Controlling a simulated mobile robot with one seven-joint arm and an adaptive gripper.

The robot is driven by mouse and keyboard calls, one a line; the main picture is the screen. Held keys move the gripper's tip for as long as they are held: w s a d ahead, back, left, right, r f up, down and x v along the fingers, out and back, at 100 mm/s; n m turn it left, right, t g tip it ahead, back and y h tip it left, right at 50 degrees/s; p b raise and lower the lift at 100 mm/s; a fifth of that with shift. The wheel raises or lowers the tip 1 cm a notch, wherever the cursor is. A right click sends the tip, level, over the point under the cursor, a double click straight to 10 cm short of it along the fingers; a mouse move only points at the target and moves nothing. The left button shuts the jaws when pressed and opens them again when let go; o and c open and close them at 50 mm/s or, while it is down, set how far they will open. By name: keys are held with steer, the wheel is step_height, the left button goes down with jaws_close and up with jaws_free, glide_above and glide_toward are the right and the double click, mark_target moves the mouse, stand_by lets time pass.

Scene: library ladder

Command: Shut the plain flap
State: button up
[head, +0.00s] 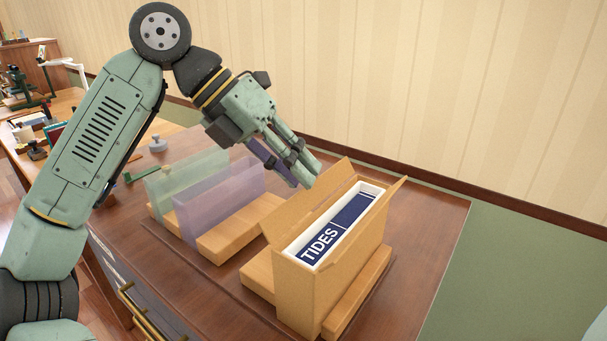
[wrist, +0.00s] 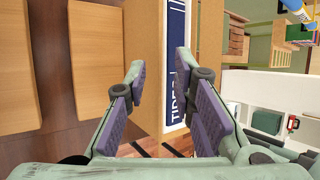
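An upright tan cardboard case (head: 307,292) stands on the desk, holding a white-edged dark blue volume lettered TIDES (head: 337,224). Its long left flap (head: 300,212) is raised and leans outward to the left; a right flap (head: 388,202) also stands open. I cannot tell which flap is the plain one. My gripper (head: 307,170) is above the far left side of the case. In the wrist view the gripper (wrist: 160,65) has its fingers spread, with a tan flap (wrist: 146,45) and the blue volume (wrist: 176,45) seen beyond them. Contact cannot be told.
Translucent green (head: 180,180) and purple (head: 215,200) panels stand left of the case, beside wooden blocks (head: 240,225). The wall (head: 460,90) is close behind the desk. Bare desktop (head: 430,225) lies right of the case. A small grey object (head: 157,143) stands at the back left.

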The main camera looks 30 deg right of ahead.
mark_target(314, 194)
steer(key=shift+x, duration=1.25)
steer(key=shift+c, duration=0.5)
steer(key=shift+a, duration=0.1)
jaws_close()
